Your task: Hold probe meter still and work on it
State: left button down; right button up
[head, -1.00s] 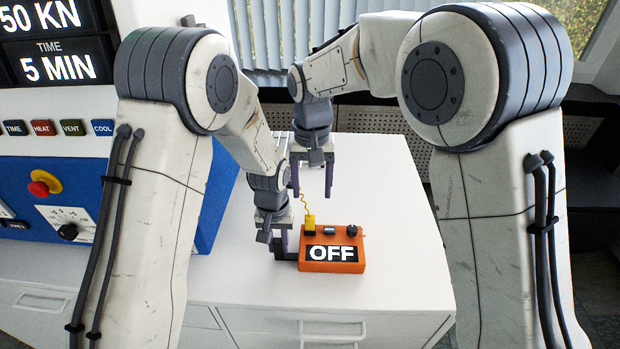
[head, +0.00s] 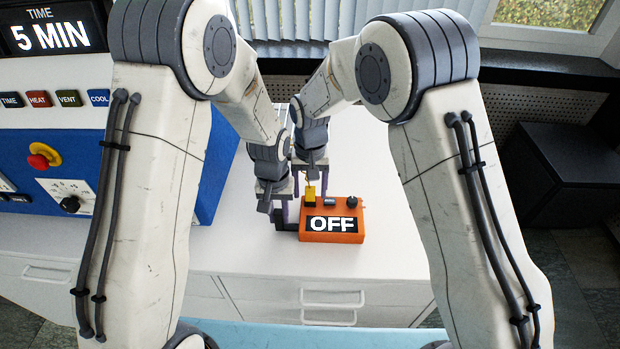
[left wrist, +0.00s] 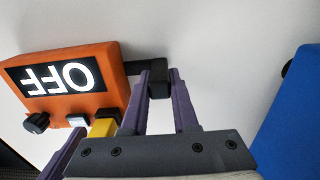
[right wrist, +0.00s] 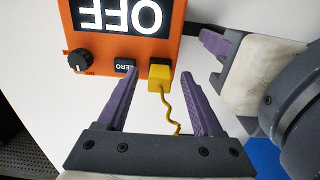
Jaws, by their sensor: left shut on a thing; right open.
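The orange probe meter (head: 333,233) sits on the white bench top, its display reading "OFF". On its upper edge are a yellow plug (right wrist: 160,76) with a curly yellow cord, a dark ZERO button (right wrist: 124,66) and a black knob (right wrist: 79,61). My left gripper (left wrist: 159,75) is shut on the dark handle (left wrist: 142,70) on the meter's left side. My right gripper (right wrist: 156,84) is open at the plug, which shows between its fingertips in the right wrist view. I cannot tell whether they touch it. In the head view, its fingertips are partly hidden.
The blue press with a red button (head: 39,160) stands left of the meter. The white bench top (head: 385,190) is clear to the right of it. Drawers (head: 330,297) are below the front edge. A dark box (head: 570,175) stands beyond at right.

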aim_at(310, 188)
jog(key=shift+f, duration=0.15)
jog(key=shift+c, duration=0.3)
grip_shut()
jog(key=c, duration=0.6)
grip_release()
grip_shut()
jog(key=shift+r, duration=1.2)
dwell(1.4)
jog(key=shift+r, duration=2.95)
